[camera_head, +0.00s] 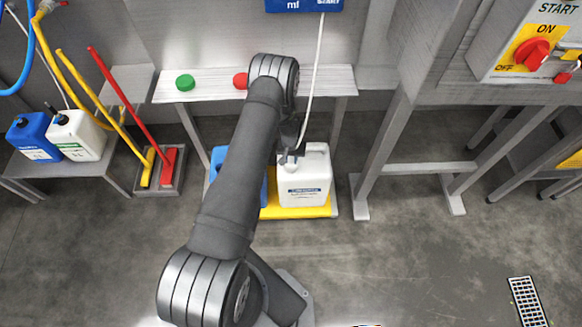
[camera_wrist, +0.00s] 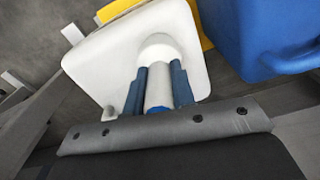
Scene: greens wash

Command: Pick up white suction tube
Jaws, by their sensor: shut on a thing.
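The white suction tube (camera_head: 316,75) hangs from the blue dispenser at the top and runs down to my gripper (camera_head: 291,152). In the wrist view, the blue fingers of my gripper (camera_wrist: 159,78) are shut on a white cylindrical piece of the suction tube (camera_wrist: 158,92). Its far end meets the round neck of the white jug (camera_wrist: 108,55); I cannot tell how deep it sits in the opening. The white jug (camera_head: 305,188) stands upright on a yellow tray, just below my gripper.
A blue jug (camera_wrist: 270,35) stands beside the white one, partly behind my arm in the head view. A green cap (camera_head: 185,82) and a red cap (camera_head: 240,80) lie on the shelf (camera_head: 210,91) behind. Metal stand legs (camera_head: 383,150) are at right.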

